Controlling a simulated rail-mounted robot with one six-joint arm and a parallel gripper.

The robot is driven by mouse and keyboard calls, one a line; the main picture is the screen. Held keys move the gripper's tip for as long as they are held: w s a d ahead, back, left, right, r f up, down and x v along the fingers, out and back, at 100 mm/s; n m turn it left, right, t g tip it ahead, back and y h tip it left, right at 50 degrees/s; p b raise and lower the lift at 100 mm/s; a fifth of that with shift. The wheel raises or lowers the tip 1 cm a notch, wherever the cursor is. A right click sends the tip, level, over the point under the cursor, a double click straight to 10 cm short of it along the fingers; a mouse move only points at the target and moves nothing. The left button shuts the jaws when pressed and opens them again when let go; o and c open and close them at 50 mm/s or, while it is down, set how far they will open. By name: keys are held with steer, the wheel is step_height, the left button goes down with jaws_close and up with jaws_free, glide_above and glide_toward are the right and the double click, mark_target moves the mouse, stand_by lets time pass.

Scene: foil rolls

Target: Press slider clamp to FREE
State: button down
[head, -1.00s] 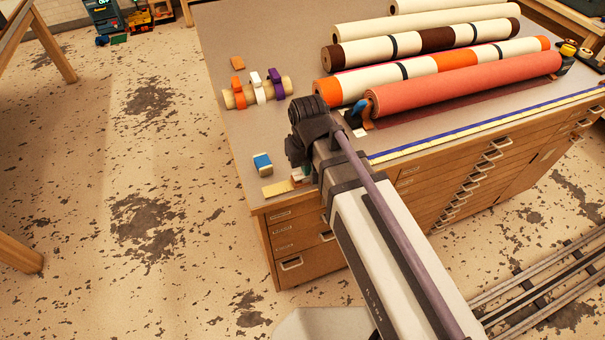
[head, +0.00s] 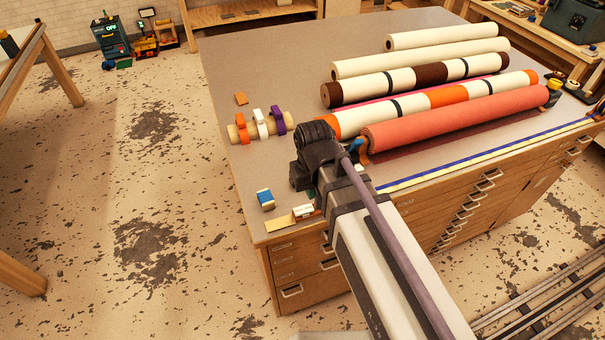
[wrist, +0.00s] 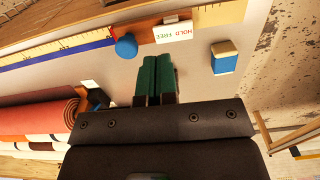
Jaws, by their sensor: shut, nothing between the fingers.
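The slider clamp shows at the table's front edge in the wrist view as a round blue knob (wrist: 125,46) on a brown strip. Beside it is a white label (wrist: 172,32) reading HOLD and FREE, upside down in this view. The label shows small in the head view (head: 302,211), where my arm hides the knob. My gripper (wrist: 155,72) has its green fingers together and empty, apart from the knob in the picture. Its height above the table is unclear. In the head view its dark wrist covers most of the fingers.
A blue and cream block (head: 266,199) lies on the table left of my gripper. A red roll (head: 455,118) and several other rolls lie behind. A ruler strip (head: 480,160) runs along the front edge. A wooden rod (head: 236,133) carries orange, white and purple clips.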

steer(key=s+d+f+m+b, duration=0.1)
steer(key=s+d+m, duration=0.2)
steer(key=d, duration=1.1)
steer(key=shift+d+m, duration=0.35)
steer(key=shift+m, duration=0.05)
steer(key=shift+f, duration=0.1)
step_height(320, 180, up, 9)
steer(key=n+p, duration=0.4)
steer(key=p, duration=0.5)
glide_above(294, 210)
steer(key=shift+d+f+b, duration=0.15)
steer(key=shift+f+b, duration=0.1)
steer(key=shift+b, duration=0.05)
step_height(294, 210, down, 14)
steer(key=b, duration=1.4)
